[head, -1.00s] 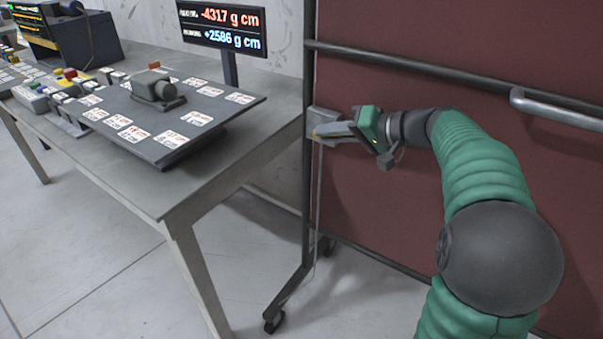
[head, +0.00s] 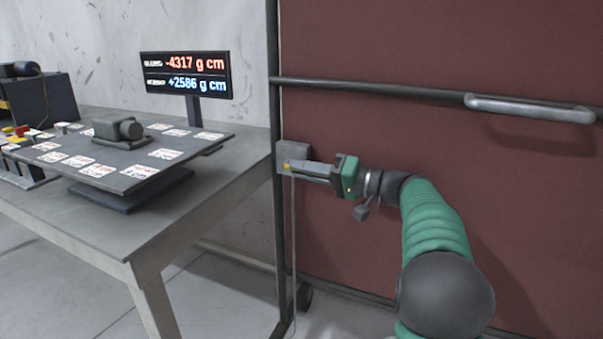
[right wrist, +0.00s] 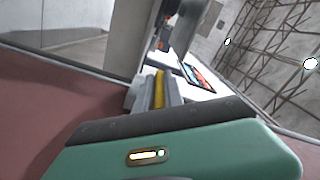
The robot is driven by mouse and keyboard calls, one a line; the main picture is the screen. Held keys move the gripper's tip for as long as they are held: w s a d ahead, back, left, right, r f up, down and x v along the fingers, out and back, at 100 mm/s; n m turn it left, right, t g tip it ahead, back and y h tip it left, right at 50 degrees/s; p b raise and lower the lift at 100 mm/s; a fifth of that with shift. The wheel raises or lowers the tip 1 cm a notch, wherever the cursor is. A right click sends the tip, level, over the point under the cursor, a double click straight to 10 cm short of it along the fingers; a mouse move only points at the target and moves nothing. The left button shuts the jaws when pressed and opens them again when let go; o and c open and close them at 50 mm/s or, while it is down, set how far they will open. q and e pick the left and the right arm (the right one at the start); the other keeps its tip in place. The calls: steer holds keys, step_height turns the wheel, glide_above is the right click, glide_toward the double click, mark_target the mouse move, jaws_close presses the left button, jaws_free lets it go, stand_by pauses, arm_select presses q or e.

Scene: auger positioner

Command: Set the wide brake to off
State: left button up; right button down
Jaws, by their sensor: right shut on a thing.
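A wide dark red panel (head: 400,130) on casters stands in front of me. At its left edge post is a small grey box (head: 291,150) with a small yellow piece (head: 287,165) at its front, seemingly the brake handle. A thin rod or cable (head: 294,240) hangs below the box. My right gripper (head: 292,168) is shut on the yellow piece, and its fingers hide most of it. In the right wrist view the yellow piece (right wrist: 159,90) shows between the fingers. No readable brake label shows. My left gripper is not in view.
A grey table (head: 215,180) stands to the left, close to the panel's post. It carries a tilted plate (head: 125,165) with labelled cards and a display (head: 187,75). A grey handle (head: 530,106) is on the panel at the upper right. A caster (head: 304,296) shows low down.

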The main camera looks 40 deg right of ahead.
steer(key=shift+f, duration=0.2)
steer(key=c, duration=1.5)
jaws_free()
steer(key=shift+w+d, duration=0.1)
steer(key=shift+o, duration=0.2)
steer(key=p+v, duration=0.6)
steer(key=v, duration=1.1)
steer(key=shift+p, duration=0.3)
steer(key=shift+w+f, duration=0.15)
